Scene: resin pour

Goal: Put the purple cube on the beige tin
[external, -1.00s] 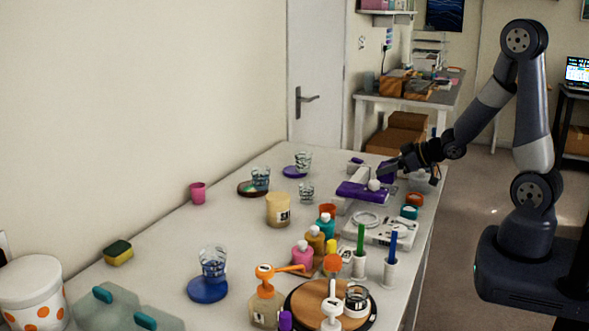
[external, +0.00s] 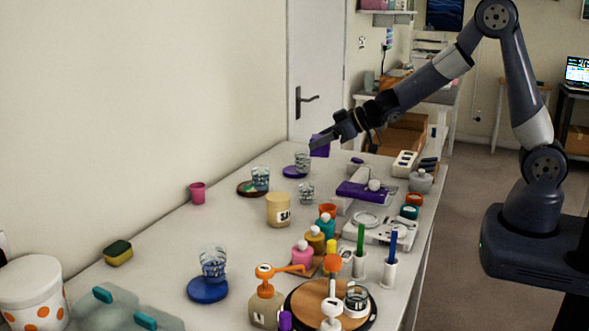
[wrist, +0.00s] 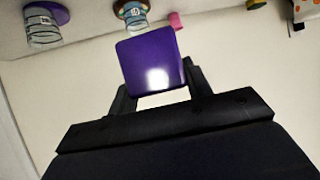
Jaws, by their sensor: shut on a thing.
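The purple cube (external: 320,145) is held in my gripper (external: 318,144), in the air over the far part of the table. In the wrist view the cube (wrist: 152,66) sits between the two fingers of my gripper (wrist: 158,98). The beige tin (external: 278,210) stands upright on the table, nearer the camera and lower than the cube, with a small dark label on its side. The tin cannot be made out in the wrist view.
Glasses stand on a purple coaster (external: 294,172) and a dark coaster (external: 252,189) near the tin. Another glass (external: 307,193) stands right of it. A pink cup (external: 198,193) is to the left. Bottles, including a teal one (external: 325,228), crowd its right side. The table's left middle is mostly clear.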

